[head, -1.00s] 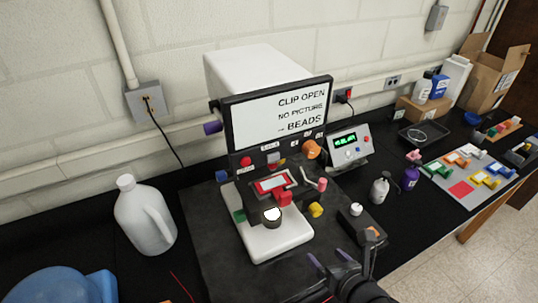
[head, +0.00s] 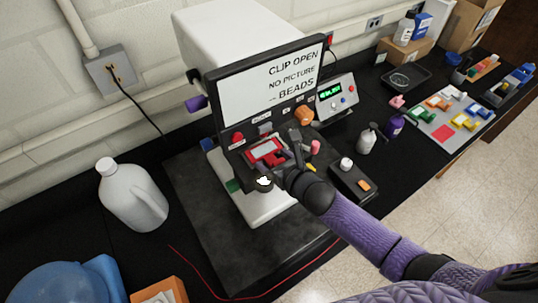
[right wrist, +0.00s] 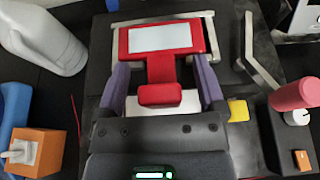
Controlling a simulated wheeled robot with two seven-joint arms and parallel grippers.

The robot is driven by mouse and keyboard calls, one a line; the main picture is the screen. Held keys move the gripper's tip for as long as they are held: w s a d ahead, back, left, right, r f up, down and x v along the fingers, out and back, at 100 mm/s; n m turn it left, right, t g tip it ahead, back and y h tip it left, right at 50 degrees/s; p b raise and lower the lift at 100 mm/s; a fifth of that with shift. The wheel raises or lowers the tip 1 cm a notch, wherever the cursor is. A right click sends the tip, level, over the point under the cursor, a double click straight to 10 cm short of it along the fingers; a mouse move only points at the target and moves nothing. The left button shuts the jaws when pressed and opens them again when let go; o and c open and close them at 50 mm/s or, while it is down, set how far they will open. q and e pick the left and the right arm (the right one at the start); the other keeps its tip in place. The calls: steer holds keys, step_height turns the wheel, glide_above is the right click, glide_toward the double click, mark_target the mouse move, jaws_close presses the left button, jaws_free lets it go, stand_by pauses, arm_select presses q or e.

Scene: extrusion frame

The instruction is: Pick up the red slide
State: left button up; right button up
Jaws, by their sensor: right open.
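The red slide (head: 265,151) has a red frame, a pale window and a red grip tab. It sits in the dark front of the white machine, under the screen. In the right wrist view the slide (right wrist: 160,22) lies straight ahead, its tab pointing toward me. My right gripper (head: 277,160) is at the slide in the head view. In the right wrist view the open purple fingers of the right gripper (right wrist: 162,75) stand on either side of the tab. I cannot tell whether they touch it. My left gripper is not in view.
The screen (head: 290,75) reads "CLIP OPEN, NO PICTURE, BEADS". A pale bent lever (right wrist: 260,60) stands close right of the slide. A white jug (head: 130,195) stands left, with bare bench between.

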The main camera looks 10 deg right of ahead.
jaws_close()
stand_by(0.3)
